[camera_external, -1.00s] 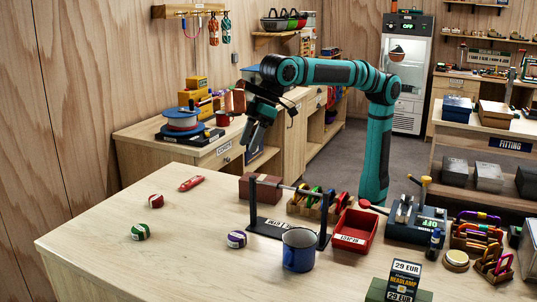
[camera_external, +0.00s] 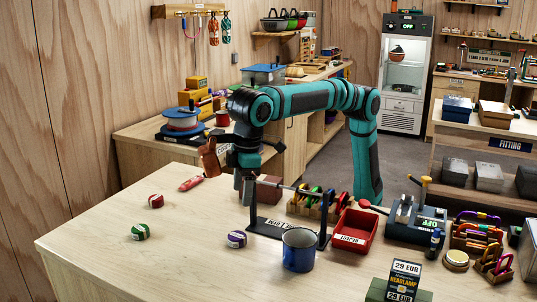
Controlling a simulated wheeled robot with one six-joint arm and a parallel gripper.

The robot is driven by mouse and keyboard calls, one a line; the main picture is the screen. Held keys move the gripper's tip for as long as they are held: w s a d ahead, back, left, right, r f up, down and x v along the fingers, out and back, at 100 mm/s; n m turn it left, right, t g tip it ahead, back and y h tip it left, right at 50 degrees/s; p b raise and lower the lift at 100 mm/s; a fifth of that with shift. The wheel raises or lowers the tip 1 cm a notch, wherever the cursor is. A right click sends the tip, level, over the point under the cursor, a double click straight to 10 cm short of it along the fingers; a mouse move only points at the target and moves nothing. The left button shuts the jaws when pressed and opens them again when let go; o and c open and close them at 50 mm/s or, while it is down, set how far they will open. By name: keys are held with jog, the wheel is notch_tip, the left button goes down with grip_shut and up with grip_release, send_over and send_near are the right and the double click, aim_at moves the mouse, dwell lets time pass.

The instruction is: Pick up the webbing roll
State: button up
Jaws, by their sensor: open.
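Three small banded rolls lie apart on the front table: a red and white one (camera_external: 156,201), a green and white one (camera_external: 140,232) and a purple and white one (camera_external: 237,239). They look like webbing rolls, but I cannot tell which one the task names. My gripper (camera_external: 243,190) is open and points down above the table, behind the purple roll and to the right of the red one. It touches none of the rolls. Its fingers are small and dark in this view, and nothing shows between them.
A labelled black rack with a bar (camera_external: 272,228) stands right of the purple roll, with a blue mug (camera_external: 299,250) in front. A brown block (camera_external: 268,190) is close beside my gripper. A red tray (camera_external: 355,231) is further right. The table's front left is mostly clear.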

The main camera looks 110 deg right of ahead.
aim_at(237, 235)
jog(key=f, duration=0.4)
jog(key=w+f, duration=0.1)
jog(key=f, duration=0.8)
jog(key=shift+w+d+f, duration=0.1)
jog(key=shift+w, duration=0.3)
jog(key=c, duration=1.1)
